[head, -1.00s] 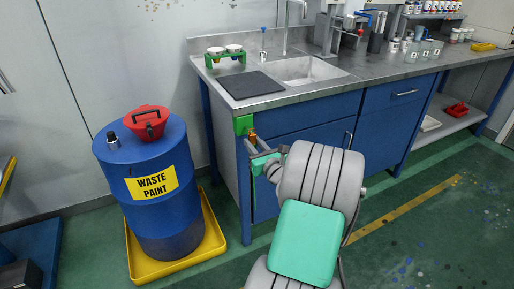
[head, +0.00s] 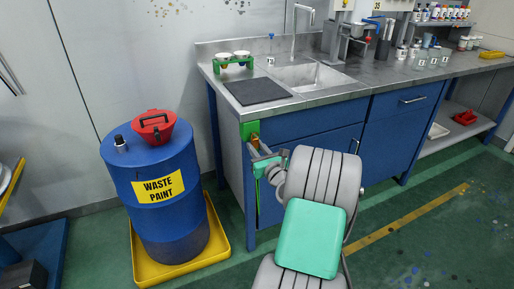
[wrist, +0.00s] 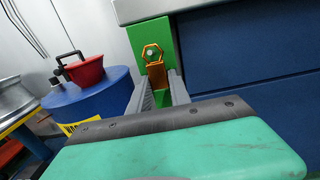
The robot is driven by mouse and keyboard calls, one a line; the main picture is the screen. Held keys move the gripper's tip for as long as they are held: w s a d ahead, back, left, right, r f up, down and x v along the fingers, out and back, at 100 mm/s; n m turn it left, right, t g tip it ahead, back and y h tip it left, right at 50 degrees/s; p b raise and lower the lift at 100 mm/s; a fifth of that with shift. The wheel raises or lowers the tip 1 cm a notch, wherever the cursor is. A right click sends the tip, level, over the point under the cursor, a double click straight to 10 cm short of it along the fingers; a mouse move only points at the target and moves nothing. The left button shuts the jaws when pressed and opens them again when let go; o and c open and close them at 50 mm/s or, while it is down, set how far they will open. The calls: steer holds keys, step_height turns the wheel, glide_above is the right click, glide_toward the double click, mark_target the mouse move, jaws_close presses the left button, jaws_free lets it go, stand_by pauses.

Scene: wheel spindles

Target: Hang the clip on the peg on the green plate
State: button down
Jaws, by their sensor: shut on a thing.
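The green plate (head: 245,131) is fixed upright on the left front corner of the sink bench; it also shows in the wrist view (wrist: 138,38). The orange clip (wrist: 156,72) has a hexagonal ring at its top and a solid body below. A small pale round spot, seemingly the peg (wrist: 150,52), shows inside the ring. I cannot tell whether the ring is around the peg or only in front of it. My gripper (wrist: 162,92) is shut on the clip's lower part, close in front of the plate. In the head view my gripper (head: 262,160) partly hides the plate's lower part.
A blue waste paint drum (head: 155,215) stands in a yellow tray (head: 222,245) left of the bench, with a red funnel (head: 153,127) on top. The bench's blue front (head: 315,125) lies right of the plate. Floor between drum and bench is clear.

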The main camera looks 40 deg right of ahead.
steer(key=c, duration=1.1)
jaws_free()
steer(key=v, duration=0.8)
steer(key=w+a+r+n+g+y+p, duration=0.2)
steer(key=a+r+n+y+p, duration=0.15)
steer(key=a+n, duration=0.3)
steer(key=w+a+r+n+g+y+p, duration=0.2)
steer(key=a+n+p, duration=0.2)
steer(key=a+n, duration=0.3)
steer(key=w+a+r+n+g+y+p, duration=0.2)
steer(key=a+r+n+y+p, duration=0.15)
steer(key=a+n, duration=0.4)
steer(key=s+a+r+n+g+h+p, duration=0.1)
steer(key=s+a+r+n+g+p, duration=0.1)
steer(key=s+n, duration=0.4)
steer(key=s+a+r+n+g+h+p, duration=0.1)
steer(key=s+a+r+n+g+p, duration=0.2)
steer(key=s+a+r+n+p, duration=0.2)
steer(key=s+a+r+n+g+h+p, duration=0.2)
steer(key=s+a+r+n+g+p, duration=0.1)
steer(key=s+a+r+n+p, duration=0.1)
steer(key=shift+s+a+r+n+p, duration=0.1)
steer(key=shift+s+a+n+p, duration=0.25)
steer(key=shift+s+a+n, duration=0.35)
steer(key=shift+s+a+n+p, duration=0.35)
steer(key=shift+s+a+n, duration=0.1)
steer(key=shift+s+n, duration=0.5)
